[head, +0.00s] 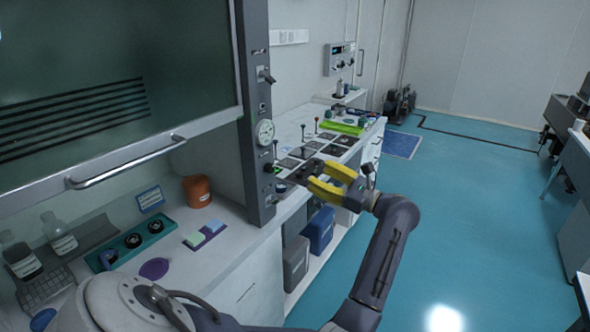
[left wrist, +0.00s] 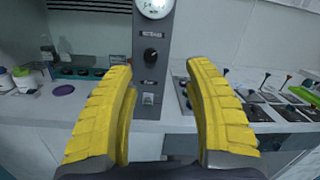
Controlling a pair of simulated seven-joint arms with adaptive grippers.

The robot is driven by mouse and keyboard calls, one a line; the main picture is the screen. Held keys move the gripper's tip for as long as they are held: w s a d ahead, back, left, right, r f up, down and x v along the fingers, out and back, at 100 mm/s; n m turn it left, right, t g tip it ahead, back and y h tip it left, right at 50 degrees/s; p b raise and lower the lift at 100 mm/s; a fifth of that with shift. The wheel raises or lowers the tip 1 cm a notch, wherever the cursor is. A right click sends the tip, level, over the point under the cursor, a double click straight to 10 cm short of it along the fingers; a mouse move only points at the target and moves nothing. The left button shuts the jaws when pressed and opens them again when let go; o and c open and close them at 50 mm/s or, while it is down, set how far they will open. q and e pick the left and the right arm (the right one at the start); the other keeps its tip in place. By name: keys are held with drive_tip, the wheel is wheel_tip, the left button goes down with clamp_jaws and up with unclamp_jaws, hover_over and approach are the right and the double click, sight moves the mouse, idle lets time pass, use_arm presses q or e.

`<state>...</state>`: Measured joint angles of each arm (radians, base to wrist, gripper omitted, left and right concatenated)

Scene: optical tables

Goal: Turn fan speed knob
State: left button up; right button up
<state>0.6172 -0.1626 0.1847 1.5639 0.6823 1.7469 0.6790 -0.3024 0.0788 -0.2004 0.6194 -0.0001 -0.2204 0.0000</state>
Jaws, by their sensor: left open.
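A black round knob (left wrist: 151,56) sits on the grey column of the fume hood, below a round white gauge (left wrist: 154,5) and above a small light switch (left wrist: 148,98). In the head view the knob (head: 268,168) shows side-on on the column's face. My left gripper (head: 318,176) has yellow fingers and is open and empty. It is to the right of the column, pointing at it, apart from the knob. In the left wrist view the knob appears between the fingertips (left wrist: 160,68), beyond them. My right gripper is not in view.
The hood's sash (head: 120,160) is raised left of the column, with bottles and an orange pot (head: 197,190) inside. Right of the column, the white bench holds dark plates and upright rods (head: 303,133). Open blue floor (head: 470,210) lies to the right.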

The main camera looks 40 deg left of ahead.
sight(272, 169)
use_arm(q)
drive_tip(key=s+a+f, duration=0.1)
drive_tip(key=a, duration=0.4)
drive_tip(key=s+a+f+n+h, duration=0.1)
drive_tip(key=a, duration=0.5)
drive_tip(key=s+a+n, duration=0.1)
drive_tip(key=s+a, duration=0.1)
drive_tip(key=a, duration=0.4)
drive_tip(key=shift+s+f+h, duration=0.1)
drive_tip(key=shift+f+h, duration=0.2)
drive_tip(key=shift+f, duration=0.1)
clamp_jaws()
